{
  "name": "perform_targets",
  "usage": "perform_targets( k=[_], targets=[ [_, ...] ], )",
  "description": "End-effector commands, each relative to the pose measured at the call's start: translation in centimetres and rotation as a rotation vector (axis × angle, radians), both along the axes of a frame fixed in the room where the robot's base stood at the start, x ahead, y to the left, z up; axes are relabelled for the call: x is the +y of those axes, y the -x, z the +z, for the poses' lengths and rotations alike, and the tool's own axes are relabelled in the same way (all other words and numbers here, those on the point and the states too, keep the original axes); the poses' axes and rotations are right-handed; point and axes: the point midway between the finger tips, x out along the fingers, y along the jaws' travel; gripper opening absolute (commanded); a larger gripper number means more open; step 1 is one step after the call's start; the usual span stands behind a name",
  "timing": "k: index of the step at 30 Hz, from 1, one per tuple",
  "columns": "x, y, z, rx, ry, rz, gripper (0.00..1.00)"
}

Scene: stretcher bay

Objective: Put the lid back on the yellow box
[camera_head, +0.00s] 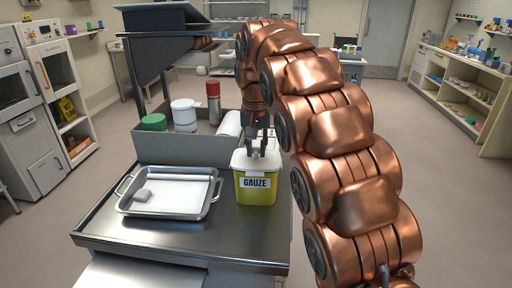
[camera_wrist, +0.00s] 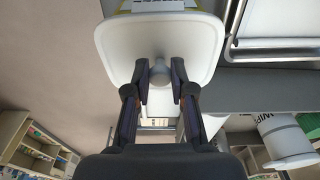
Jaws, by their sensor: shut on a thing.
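The yellow box (camera_head: 258,194), labelled GAUZE, stands upright near the right edge of the metal cart top. The white lid (camera_head: 246,161) is at the box's top. In the wrist view the lid (camera_wrist: 117,46) is a rounded square with a round knob (camera_wrist: 159,70) in its middle, and a strip of the box shows past its edge. My gripper (camera_head: 257,151) comes down from above and is shut on the knob, with a finger on each side of it in the wrist view (camera_wrist: 160,78). I cannot tell whether the lid is fully seated on the rim.
A metal tray (camera_head: 166,212) with a small grey item (camera_head: 142,195) lies left of the box. Behind is a grey bin (camera_head: 180,150) with a green-lidded container (camera_head: 154,122), a white tub (camera_head: 184,116) and a red-topped bottle (camera_head: 213,103). The cart top in front of the box is clear.

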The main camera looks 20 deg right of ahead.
Motion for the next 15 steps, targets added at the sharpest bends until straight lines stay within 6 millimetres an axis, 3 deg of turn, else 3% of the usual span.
perform_targets(
  k=[15],
  targets=[
    [0.0,0.0,-0.43,0.0,0.0,0.0,0.0]
  ],
)
